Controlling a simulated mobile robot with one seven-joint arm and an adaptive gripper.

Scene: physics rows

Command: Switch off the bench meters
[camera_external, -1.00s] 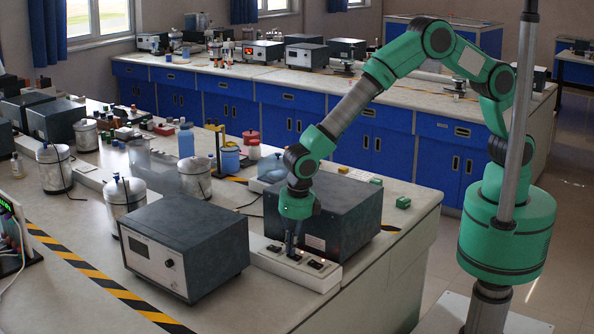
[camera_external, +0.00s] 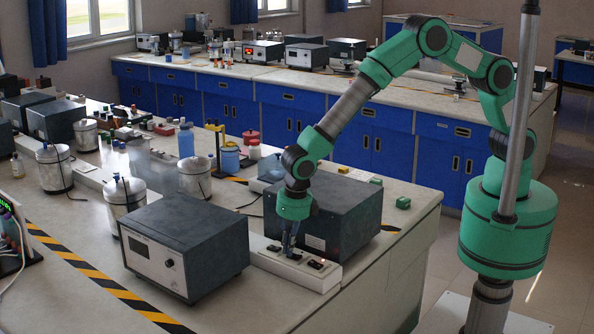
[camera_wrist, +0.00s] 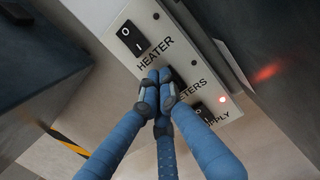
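A pale switch panel (camera_external: 272,262) lies at the bench edge between two dark boxes. The wrist view shows its labels HEATER, METERS and SUPPLY. The HEATER rocker (camera_wrist: 132,38) is in plain sight. My gripper (camera_wrist: 158,84) has its blue fingers drawn together, their tips over the METERS switch; that switch is mostly hidden, so its position and any contact cannot be told. The SUPPLY rocker (camera_wrist: 205,114) is partly covered by a finger. A red lamp (camera_wrist: 222,99) glows by SUPPLY. In the external view my gripper (camera_external: 289,252) points down at the panel's middle.
A dark box with a white front (camera_external: 185,245) stands left of the panel. Another dark box (camera_external: 335,205) stands close behind my gripper. Metal canisters (camera_external: 125,200) and bottles stand farther left.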

